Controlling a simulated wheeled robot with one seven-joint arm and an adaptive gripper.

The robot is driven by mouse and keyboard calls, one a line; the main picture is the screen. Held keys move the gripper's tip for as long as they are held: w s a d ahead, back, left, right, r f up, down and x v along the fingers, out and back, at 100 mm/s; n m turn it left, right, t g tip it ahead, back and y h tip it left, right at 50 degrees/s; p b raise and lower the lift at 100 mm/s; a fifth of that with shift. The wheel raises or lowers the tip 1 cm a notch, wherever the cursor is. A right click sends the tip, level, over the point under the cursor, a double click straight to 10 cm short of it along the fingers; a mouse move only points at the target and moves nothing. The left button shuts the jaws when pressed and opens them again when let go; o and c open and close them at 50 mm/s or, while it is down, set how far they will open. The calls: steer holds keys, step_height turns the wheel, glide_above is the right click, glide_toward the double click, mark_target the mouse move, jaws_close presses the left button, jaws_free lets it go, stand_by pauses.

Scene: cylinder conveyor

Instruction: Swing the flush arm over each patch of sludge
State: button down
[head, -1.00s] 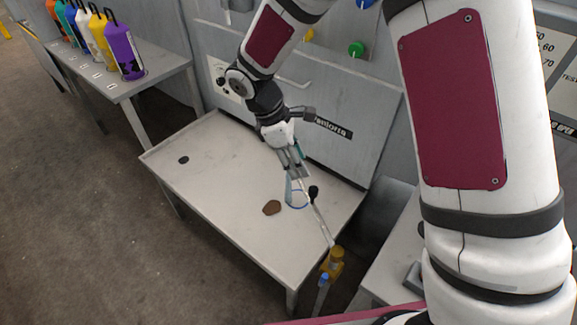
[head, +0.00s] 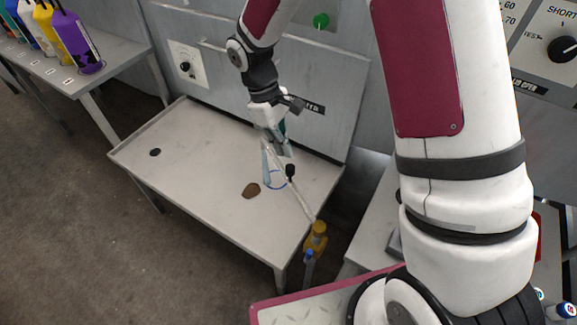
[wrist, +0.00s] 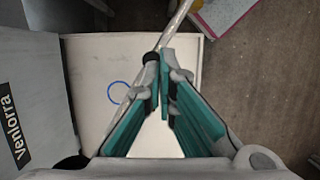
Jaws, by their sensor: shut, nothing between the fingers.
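The flush arm (head: 305,202) is a pale tube running from a yellow pivot (head: 317,235) at the table's front right corner up over the table. It has a black knob (head: 290,170), seen in the wrist view (wrist: 151,57) beside the fingertips. A pale blue cone (head: 266,164) hangs from its far end, above a blue ring (head: 275,186) on the table. A brown sludge patch (head: 251,190) lies just left of the ring, outside it. My gripper (head: 285,153) is shut and empty, its teal fingers (wrist: 164,68) pointing down by the tube. Whether they touch it, I cannot tell.
The grey table (head: 205,170) has a low rim and a dark round spot (head: 155,152) at left. A grey panel (head: 320,125) rises behind it. A shelf at upper left holds several coloured bottles (head: 77,40). The table's left half is mostly clear.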

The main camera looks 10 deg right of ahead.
mark_target(283, 168)
steer(key=w+d+f+m+t+y+b, duration=0.1)
steer(key=w+d+f+m+y, duration=0.3)
steer(key=m, duration=0.8)
steer(key=w+d+f+m+y+b, duration=0.25)
steer(key=d+m, duration=0.25)
steer(key=m, duration=0.7)
steer(key=p+x, duration=0.1)
steer(key=x, duration=0.8)
steer(key=shift+s+a+r+y, duration=0.15)
steer(key=shift+s+a+y, duration=0.05)
steer(key=shift+a+y, duration=0.25)
steer(key=a+n, duration=0.1)
steer(key=a, duration=0.2)
steer(key=shift+s+a+n+g+b, duration=0.1)
steer(key=shift+a+n+g+b, duration=0.2)
steer(key=shift+a+n, duration=0.1)
steer(key=shift+s+a, duration=0.1)
steer(key=shift+a, duration=0.1)
steer(key=v, duration=1.2)
steer(key=shift+a+r, duration=0.1)
steer(key=shift+r, duration=0.05)
